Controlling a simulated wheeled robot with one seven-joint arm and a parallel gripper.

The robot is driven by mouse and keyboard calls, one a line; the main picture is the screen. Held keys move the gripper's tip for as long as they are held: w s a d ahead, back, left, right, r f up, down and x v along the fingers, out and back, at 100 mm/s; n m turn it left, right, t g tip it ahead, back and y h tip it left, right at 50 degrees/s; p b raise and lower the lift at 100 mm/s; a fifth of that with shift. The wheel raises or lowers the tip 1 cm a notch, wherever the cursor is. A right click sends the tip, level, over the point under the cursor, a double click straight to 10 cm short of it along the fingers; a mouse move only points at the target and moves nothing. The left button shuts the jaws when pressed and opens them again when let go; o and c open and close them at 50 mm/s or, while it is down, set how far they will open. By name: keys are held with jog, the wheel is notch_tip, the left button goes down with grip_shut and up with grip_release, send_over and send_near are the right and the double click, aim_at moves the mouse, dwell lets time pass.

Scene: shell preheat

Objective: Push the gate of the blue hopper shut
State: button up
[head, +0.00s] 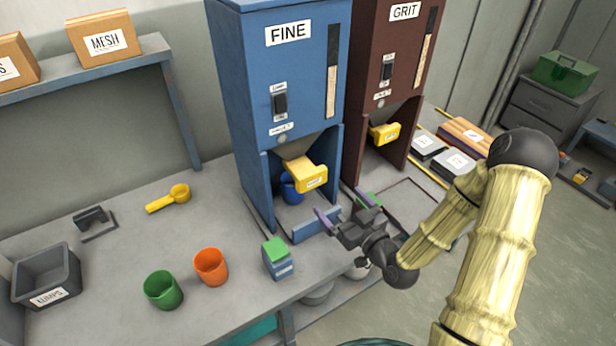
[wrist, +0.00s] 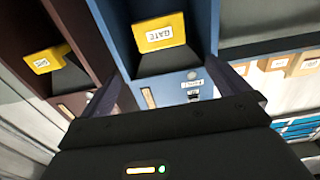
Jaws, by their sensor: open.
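The blue hopper (head: 290,75), labelled FINE, stands at the back of the bench. Its yellow gate (head: 306,174) sticks out from the front of the lower opening. The gate also shows in the wrist view (wrist: 158,34), above the middle. A blue cup (head: 290,192) stands in the bay beneath the gate, partly hidden by it. My gripper (head: 342,208) is open and empty, to the lower right of the gate and apart from it. In the wrist view its dark body hides the lower middle of the picture.
The dark red GRIT hopper (head: 395,55) stands right of the blue one, with its own yellow gate (head: 384,133). A green-topped blue box (head: 278,260), an orange cup (head: 211,266) and a green cup (head: 163,290) stand at the bench front. A yellow scoop (head: 170,198) lies left.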

aim_at(309, 171)
jog(key=b+x, duration=0.1)
jog(key=x, duration=1.4)
jog(key=shift+a, duration=0.3)
